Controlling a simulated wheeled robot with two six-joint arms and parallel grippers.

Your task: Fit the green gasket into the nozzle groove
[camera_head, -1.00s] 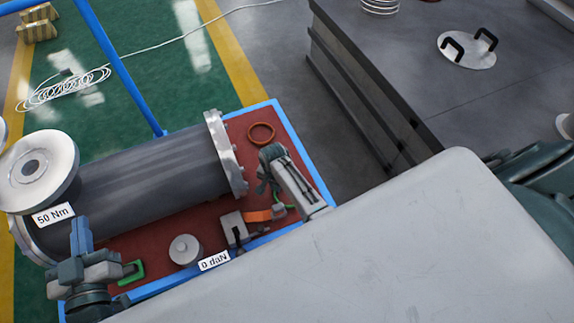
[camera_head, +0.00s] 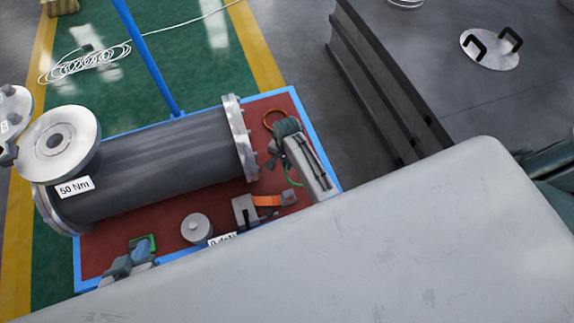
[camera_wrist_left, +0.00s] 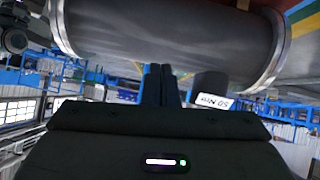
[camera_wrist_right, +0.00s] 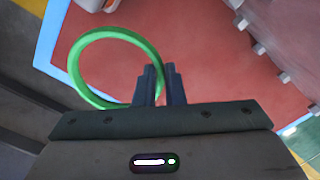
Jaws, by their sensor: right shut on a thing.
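The green gasket (camera_wrist_right: 112,30) is a thin ring. My right gripper (camera_wrist_right: 160,78) is shut on its edge, and the ring sticks out to the left of the fingers. In the head view the gasket (camera_head: 291,176) hangs by my right gripper (camera_head: 272,160), right of the shell's end flange. The nozzle (camera_head: 60,143) is a pale round flange with a central hole on the left of the dark shell (camera_head: 150,158); its groove cannot be made out. My left gripper (camera_wrist_left: 161,75) is shut and empty, below the shell; it shows at the lower left in the head view (camera_head: 140,256).
A blue post (camera_head: 150,60) rises behind the shell.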

